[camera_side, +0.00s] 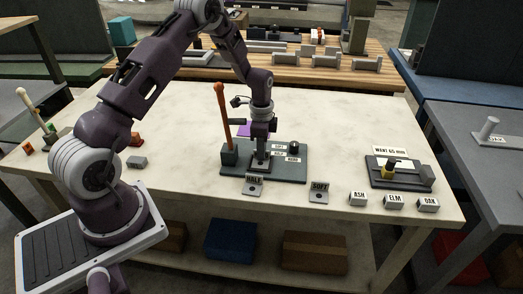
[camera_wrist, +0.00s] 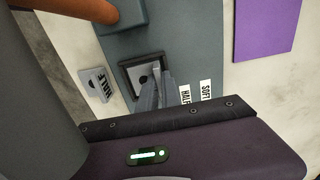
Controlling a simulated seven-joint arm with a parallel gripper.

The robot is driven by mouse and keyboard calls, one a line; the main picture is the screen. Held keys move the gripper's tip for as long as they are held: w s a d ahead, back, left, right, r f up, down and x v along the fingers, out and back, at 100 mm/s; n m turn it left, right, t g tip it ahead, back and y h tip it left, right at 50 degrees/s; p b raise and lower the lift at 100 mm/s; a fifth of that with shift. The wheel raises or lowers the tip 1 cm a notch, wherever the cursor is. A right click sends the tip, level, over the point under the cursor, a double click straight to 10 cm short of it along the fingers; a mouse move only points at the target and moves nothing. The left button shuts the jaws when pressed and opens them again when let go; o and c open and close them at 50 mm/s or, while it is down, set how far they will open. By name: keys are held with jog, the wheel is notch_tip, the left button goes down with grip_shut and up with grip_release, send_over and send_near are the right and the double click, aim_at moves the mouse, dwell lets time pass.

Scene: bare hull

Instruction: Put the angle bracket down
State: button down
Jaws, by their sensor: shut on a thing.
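My gripper (camera_side: 261,152) points down over the grey-green base plate (camera_side: 225,171) on the pale table. In the wrist view my gripper (camera_wrist: 164,92) has its fingers close together, shut on a grey piece that I take to be the angle bracket (camera_wrist: 146,78). Its flat part, with a dark hole, shows within a dark square frame (camera_wrist: 126,80) on the plate. The fingers hide the rest of the bracket. I cannot tell whether it touches the frame's floor.
A brown upright handle (camera_side: 221,115) stands close left of my gripper. A dark ball knob (camera_side: 294,144) is on the plate's right. A gauge fixture (camera_side: 400,172) sits right.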

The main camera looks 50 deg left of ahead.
jog(key=c, duration=1.6)
grip_release()
jog(key=shift+o, duration=0.2)
jog(key=s+d+r+n+t, duration=0.1)
jog(key=s+d+r, duration=0.15)
jog(key=r, duration=0.95)
jog(key=s+d+r+n+t, duration=0.1)
jog(key=s+d+r, duration=0.15)
jog(key=r, duration=0.85)
jog(key=s+d+r+n+t, duration=0.1)
jog(key=s+d+r+n, duration=0.2)
jog(key=s+d+r, duration=0.5)
jog(key=s+d+n+t, duration=0.2)
jog(key=s+d+n, duration=0.1)
jog(key=s, duration=1.2)
jog(key=shift+f+n+t, duration=0.2)
jog(key=shift+n+t, duration=0.1)
jog(key=shift+n, duration=0.2)
